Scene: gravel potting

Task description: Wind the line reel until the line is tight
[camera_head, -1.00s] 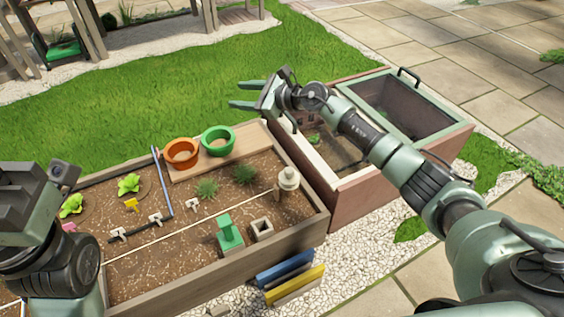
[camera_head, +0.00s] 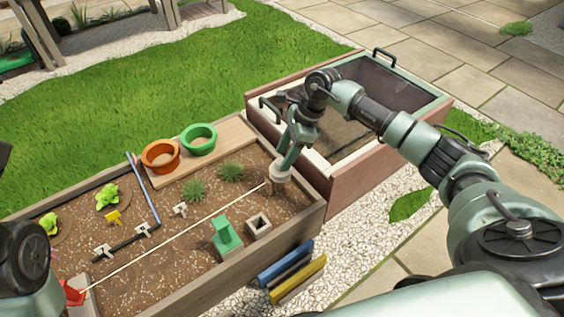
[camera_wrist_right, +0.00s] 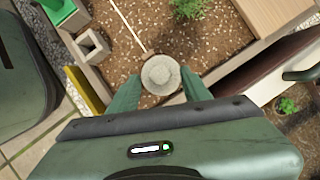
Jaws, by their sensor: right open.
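The line reel (camera_head: 279,179) is a pale grey, round-topped post at the right end of the soil bed. My right gripper (camera_head: 284,163) points down at it. In the right wrist view, the reel's round top (camera_wrist_right: 161,74) lies between the two open green fingers (camera_wrist_right: 160,84); I cannot tell whether they touch it. The pale line (camera_head: 180,230) runs from the reel across the bed to a red piece (camera_head: 73,293) at the lower left. It looks straight; its tension is unclear. Only a dark edge of my left gripper (camera_head: 4,155) shows at the picture's left edge.
A green block (camera_head: 226,237) and a hollow square block (camera_head: 258,224) stand in front of the reel. Orange (camera_head: 160,156) and green (camera_head: 198,139) pots stand on a board behind. A glass-lidded box (camera_head: 345,165) adjoins the bed's right end. Small plants dot the soil.

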